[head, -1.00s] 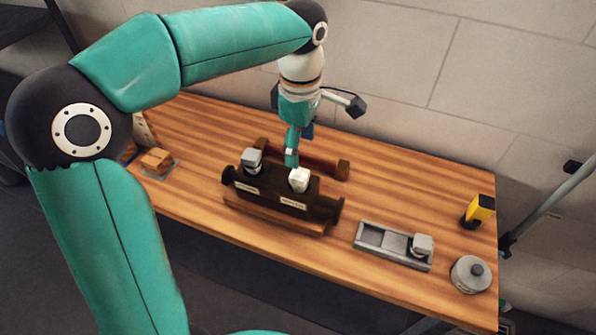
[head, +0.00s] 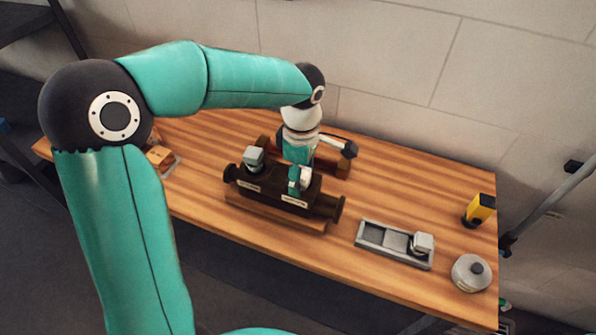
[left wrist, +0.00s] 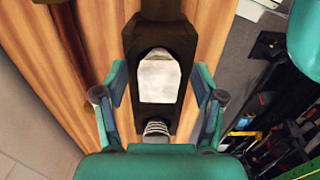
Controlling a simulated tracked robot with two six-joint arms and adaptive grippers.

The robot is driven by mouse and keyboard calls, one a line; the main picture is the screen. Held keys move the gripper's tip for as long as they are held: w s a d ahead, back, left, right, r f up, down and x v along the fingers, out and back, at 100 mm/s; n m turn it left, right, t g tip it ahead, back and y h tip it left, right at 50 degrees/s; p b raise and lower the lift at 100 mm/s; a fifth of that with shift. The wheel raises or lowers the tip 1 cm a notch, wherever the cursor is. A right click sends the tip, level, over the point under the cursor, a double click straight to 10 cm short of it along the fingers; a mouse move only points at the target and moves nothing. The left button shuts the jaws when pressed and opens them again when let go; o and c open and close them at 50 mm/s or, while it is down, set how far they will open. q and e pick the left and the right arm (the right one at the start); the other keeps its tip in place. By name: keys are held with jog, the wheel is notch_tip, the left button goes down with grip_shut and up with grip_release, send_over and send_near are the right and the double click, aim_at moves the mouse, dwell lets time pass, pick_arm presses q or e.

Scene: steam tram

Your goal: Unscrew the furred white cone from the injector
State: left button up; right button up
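The injector (head: 265,192) is a dark brown body with labels, lying on the wooden bench. The furred white cone (head: 306,179) sits in its right-hand socket, partly hidden by my gripper; it also shows in the left wrist view (left wrist: 158,80). A grey-topped cone (head: 253,157) stands at the injector's left socket. My left gripper (head: 298,184) is down at the white cone. In the left wrist view its open fingers (left wrist: 159,87) stand on either side of the cone, with a gap on both sides. My right gripper is in neither view.
A grey tray (head: 372,247) with compartments lies to the right, a light grey piece (head: 422,243) at its right end. A round grey tin (head: 471,275) and a yellow-black device (head: 480,210) stand near the bench's right edge. A brown bar (head: 340,166) lies behind the injector.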

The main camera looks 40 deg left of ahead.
pick_arm(q)
grip_shut()
jog(key=shift+n+b, duration=0.35)
jog(key=shift+n, duration=0.35)
jog(key=shift+n+b, duration=0.35)
jog(key=shift+n, duration=1.05)
jog(key=shift+n+b, duration=0.4)
jog(key=shift+n, duration=1.6)
